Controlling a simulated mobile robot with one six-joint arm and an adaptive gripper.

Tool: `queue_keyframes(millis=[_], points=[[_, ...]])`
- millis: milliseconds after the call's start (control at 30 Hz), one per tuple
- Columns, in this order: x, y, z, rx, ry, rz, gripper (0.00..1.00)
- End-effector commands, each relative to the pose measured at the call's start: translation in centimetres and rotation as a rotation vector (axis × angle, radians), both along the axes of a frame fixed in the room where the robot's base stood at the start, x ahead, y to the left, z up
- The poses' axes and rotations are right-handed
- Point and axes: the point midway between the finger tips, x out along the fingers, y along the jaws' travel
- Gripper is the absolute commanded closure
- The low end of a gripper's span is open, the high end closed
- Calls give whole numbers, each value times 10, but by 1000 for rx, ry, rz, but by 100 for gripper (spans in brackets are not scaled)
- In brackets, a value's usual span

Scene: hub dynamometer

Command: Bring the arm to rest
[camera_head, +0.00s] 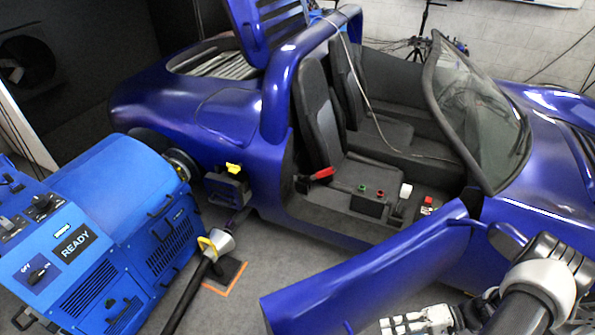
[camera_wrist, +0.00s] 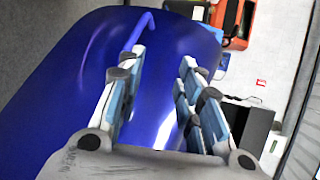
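My gripper (camera_head: 420,322) shows at the bottom right of the head view, by the lower edge of the car's open door (camera_head: 370,275). In the wrist view my gripper (camera_wrist: 163,58) has its fingers apart with nothing between them. The blue door panel (camera_wrist: 75,75) fills much of the wrist view behind the fingers. I cannot tell how far the fingers are from the door. My arm comes in from the bottom right corner of the head view.
The blue dynamometer unit (camera_head: 125,195) with a READY label stands at the left, by the car's rear wheel hub. A funnel-like nozzle (camera_head: 216,243) on a dark hose is on the floor. The windscreen (camera_head: 480,115) rises above the cabin. An orange item (camera_wrist: 236,25) lies beyond the door.

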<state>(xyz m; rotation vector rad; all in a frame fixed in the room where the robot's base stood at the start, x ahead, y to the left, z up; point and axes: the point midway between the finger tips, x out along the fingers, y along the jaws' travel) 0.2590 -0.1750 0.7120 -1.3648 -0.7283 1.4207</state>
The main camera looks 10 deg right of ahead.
Motion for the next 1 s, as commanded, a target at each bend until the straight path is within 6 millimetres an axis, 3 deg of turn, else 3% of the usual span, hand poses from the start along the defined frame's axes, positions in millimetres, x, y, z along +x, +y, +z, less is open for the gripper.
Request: queue_keyframes(millis=[33, 267, 500, 767, 1000], points=[[12, -6, 23, -54, 19, 46, 67], [51, -8, 119, -293, 110, 196, 67], [75, 23, 217, -561, 137, 288, 67], [73, 74, 307, -844, 82, 309, 67], [47, 122, 369, -1063, -47, 259, 67]])
